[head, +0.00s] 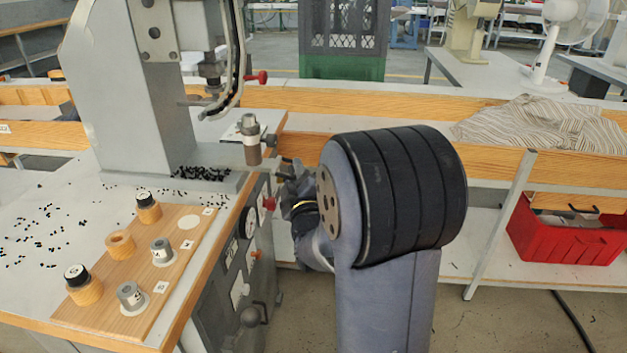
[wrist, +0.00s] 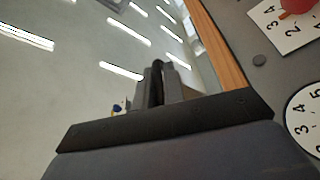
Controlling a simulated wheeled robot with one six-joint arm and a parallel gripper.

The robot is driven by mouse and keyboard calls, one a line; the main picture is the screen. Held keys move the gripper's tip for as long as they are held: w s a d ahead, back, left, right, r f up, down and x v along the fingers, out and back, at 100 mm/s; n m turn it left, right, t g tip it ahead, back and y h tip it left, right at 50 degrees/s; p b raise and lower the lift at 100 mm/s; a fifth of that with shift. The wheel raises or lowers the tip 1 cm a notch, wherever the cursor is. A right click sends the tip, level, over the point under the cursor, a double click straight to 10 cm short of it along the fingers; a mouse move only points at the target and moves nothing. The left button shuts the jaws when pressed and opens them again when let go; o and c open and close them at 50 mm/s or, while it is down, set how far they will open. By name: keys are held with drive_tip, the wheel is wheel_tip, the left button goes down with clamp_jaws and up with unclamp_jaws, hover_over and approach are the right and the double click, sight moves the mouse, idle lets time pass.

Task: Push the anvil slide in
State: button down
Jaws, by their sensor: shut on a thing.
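The anvil slide (head: 238,134) is a pale plate at the front of the press, with a grey cylindrical anvil (head: 250,126) standing on it and a brownish cylinder below at the edge. My gripper (head: 286,170) is just right of and below the slide, close to the press's front face. In the wrist view my gripper (wrist: 158,88) has its two grey fingers shut on a dark upright piece (wrist: 157,70). I cannot tell whether this piece belongs to the slide. My wrist partly hides the fingers in the head view.
The press (head: 120,100) stands on a bench with scattered black eyelets. A wooden board (head: 190,243) holds several dies. Gauges (head: 250,222) and a red knob (head: 268,203) sit on the front panel near my gripper. A red crate (head: 565,245) and striped cloth (head: 545,130) are at right.

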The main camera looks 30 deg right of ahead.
sight(266, 168)
drive_tip(key=w+a, duration=0.1)
drive_tip(key=w+a+b, duration=0.1)
drive_tip(key=a, duration=0.1)
drive_tip(key=w+a, duration=0.1)
drive_tip(key=a, duration=0.1)
drive_tip(key=shift+w+a+b, duration=0.1)
drive_tip(key=shift+w+b, duration=0.2)
drive_tip(key=shift+b, duration=0.05)
drive_tip(key=shift+w+a+r, duration=0.15)
drive_tip(key=shift+a+r, duration=0.05)
drive_tip(key=shift+r, duration=0.05)
drive_tip(key=c, duration=1.5)
unclamp_jaws()
drive_tip(key=shift+w+a+f, duration=0.1)
drive_tip(key=shift+f, duration=0.05)
drive_tip(key=shift+c, duration=0.2)
drive_tip(key=v, duration=1.1)
